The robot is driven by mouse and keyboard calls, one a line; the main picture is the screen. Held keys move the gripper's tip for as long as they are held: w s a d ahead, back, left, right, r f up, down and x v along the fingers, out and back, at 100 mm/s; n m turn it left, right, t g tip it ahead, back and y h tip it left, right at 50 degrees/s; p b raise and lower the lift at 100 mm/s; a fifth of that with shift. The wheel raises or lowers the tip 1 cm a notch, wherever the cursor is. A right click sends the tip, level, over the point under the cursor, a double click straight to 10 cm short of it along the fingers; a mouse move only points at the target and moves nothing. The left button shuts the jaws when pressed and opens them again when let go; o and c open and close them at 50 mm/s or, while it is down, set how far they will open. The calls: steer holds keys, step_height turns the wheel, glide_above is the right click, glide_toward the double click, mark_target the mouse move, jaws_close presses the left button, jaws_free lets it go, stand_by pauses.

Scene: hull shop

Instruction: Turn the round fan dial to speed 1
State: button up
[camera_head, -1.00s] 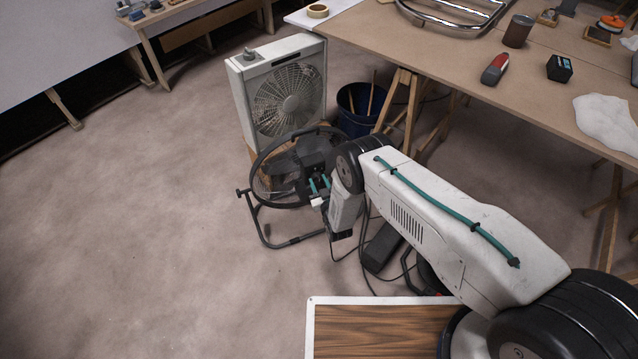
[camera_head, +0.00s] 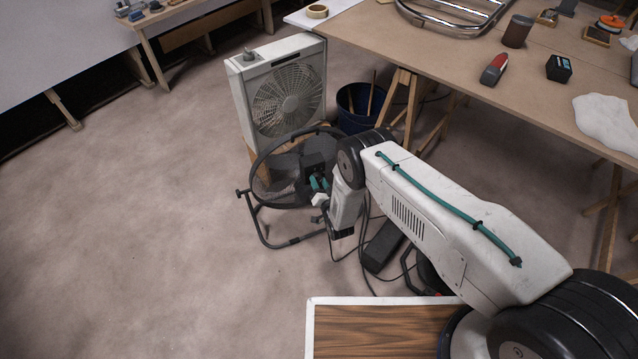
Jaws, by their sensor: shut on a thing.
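The round black floor fan (camera_head: 284,167) stands on a tubular stand, below the white box fan in the head view. My gripper (camera_head: 318,184), with teal fingers, is at the right side of the round fan, near its middle. It is shut on a small part there, which I take to be the fan's dial. The dial's face and speed marks are hidden by the gripper and too small to read, so its setting cannot be told.
The white box fan (camera_head: 287,95) with a knob on top stands right behind the round fan. A blue bucket (camera_head: 356,122) and a trestle table (camera_head: 450,70) are to the right. Cables hang by my arm. The floor at left is clear.

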steer(key=shift+m, duration=0.4)
steer(key=o, duration=1)
steer(key=v, duration=0.7)
steer(key=shift+s+d, duration=0.15)
steer(key=shift+s, duration=0.25)
